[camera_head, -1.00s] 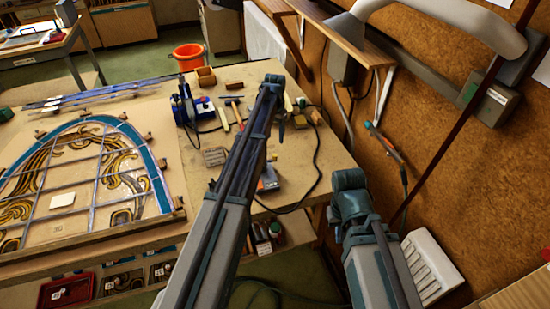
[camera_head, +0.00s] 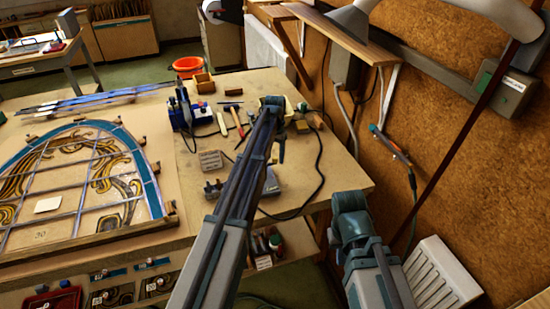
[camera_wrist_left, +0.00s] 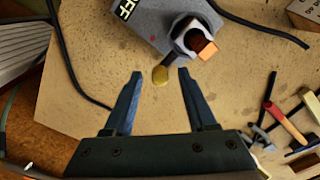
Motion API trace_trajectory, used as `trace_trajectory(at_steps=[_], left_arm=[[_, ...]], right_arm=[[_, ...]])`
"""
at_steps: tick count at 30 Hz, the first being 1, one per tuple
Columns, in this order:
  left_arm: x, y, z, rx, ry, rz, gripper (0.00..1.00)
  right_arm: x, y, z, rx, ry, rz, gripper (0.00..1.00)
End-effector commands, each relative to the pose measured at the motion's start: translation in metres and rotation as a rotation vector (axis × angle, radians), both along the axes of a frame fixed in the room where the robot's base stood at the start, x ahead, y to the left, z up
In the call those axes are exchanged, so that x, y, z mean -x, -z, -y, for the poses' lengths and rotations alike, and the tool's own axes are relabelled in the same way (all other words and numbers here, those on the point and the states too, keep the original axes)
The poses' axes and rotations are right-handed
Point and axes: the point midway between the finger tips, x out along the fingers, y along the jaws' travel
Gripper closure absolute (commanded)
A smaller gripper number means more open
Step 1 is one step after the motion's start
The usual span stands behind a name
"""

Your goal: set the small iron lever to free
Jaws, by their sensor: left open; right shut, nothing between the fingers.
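A small grey box (camera_wrist_left: 150,18) with a white "OFF" marking lies at the top of the left wrist view; it shows partly behind my left arm in the head view (camera_head: 272,186). A grey ring-shaped part with a copper-coloured block (camera_wrist_left: 203,46) sits at its edge. The lever's setting is unclear. My right gripper (camera_head: 333,237) is shut, off the table's right edge.
A hammer (camera_head: 237,121) and other tools lie beyond the box. A small block (camera_head: 210,159) stands to its left. A black cable (camera_head: 318,165) loops over the bench. The leaded panel (camera_head: 75,185) lies at left. A corkboard wall (camera_head: 440,160) bounds the right.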

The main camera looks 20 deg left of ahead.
Motion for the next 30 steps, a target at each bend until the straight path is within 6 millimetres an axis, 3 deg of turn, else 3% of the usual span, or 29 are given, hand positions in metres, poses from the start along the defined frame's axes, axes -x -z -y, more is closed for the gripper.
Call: trace_trajectory(at_steps=[2,11,23,30], left_arm=[[0.0000,-0.0003,0.0000,0.000,0.000,0.000,0.47],[0.0001,-0.0003,0.0000,0.000,0.000,0.000,1.00],[-0.0017,-0.0002,-0.0010,0.000,-0.028,0.000,1.00],[-0.0088,-0.0002,-0.0058,0.000,-0.162,0.000,1.00]], right_arm=[[0.0000,-0.0003,0.0000,0.000,0.000,0.000,1.00],[0.0000,-0.0003,0.0000,0.000,0.000,0.000,1.00],[0.0000,-0.0002,0.0000,0.000,0.000,0.000,1.00],[0.0000,-0.0002,0.0000,0.000,0.000,0.000,1.00]])
